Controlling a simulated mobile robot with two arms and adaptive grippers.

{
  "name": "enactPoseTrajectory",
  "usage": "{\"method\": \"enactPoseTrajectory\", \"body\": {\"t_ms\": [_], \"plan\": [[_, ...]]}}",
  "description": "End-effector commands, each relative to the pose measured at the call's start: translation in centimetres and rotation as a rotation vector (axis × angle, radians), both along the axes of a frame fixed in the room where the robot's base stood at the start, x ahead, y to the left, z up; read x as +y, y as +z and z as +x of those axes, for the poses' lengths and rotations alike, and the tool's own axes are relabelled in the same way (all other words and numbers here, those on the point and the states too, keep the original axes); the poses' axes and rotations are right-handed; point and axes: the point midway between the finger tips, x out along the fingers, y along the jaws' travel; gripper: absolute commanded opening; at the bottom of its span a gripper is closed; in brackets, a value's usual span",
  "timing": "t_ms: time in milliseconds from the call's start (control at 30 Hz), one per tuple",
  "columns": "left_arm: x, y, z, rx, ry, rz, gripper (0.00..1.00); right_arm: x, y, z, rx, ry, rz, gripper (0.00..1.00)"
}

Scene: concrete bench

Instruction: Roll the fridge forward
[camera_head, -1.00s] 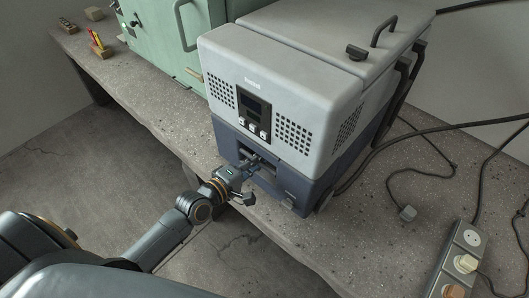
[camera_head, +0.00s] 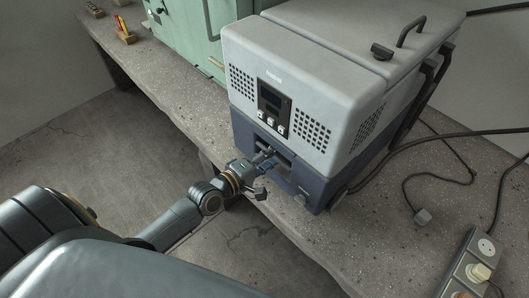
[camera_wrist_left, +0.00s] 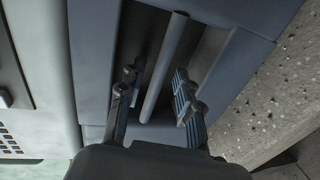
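The fridge (camera_head: 298,62) is a boxy cooler with a light grey upper body and a dark blue base. It stands on the concrete bench, with a small display panel and vents on its front. A recess in the base holds a grey handle bar (camera_wrist_left: 165,65). My left gripper (camera_head: 262,172) is at this recess, its arm coming in from the lower left. In the left wrist view its two fingers (camera_wrist_left: 158,103) are apart, one on each side of the bar, with visible gaps. The fingertips are partly hidden in the head view. My right gripper is not in view.
A green metal cabinet (camera_head: 191,32) stands left of the fridge. A power strip (camera_head: 468,266) and loose cables (camera_head: 455,181) lie at the right. The bench top (camera_head: 350,235) is bare in front of the fridge, up to its front edge.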

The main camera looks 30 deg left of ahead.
Motion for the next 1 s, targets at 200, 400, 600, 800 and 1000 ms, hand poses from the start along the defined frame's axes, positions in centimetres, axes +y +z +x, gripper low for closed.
{"method": "enactPoseTrajectory", "body": {"t_ms": [200, 400, 600, 800, 1000], "plan": [[0.9, 0.4, -2.5, 0.003, -0.001, 0.002, 0.34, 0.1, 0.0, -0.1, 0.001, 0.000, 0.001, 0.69], [2.3, 1.1, -6.3, 0.005, -0.001, 0.003, 0.34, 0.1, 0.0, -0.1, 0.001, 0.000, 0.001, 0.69], [3.4, 1.8, -9.3, 0.005, -0.001, 0.003, 0.34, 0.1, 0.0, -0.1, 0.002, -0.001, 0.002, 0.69], [4.0, 2.2, -10.9, 0.003, 0.001, 0.001, 0.34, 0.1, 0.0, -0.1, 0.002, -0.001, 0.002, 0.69], [4.1, 2.3, -11.2, 0.002, 0.001, 0.001, 0.34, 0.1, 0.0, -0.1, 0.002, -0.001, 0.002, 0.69]]}}
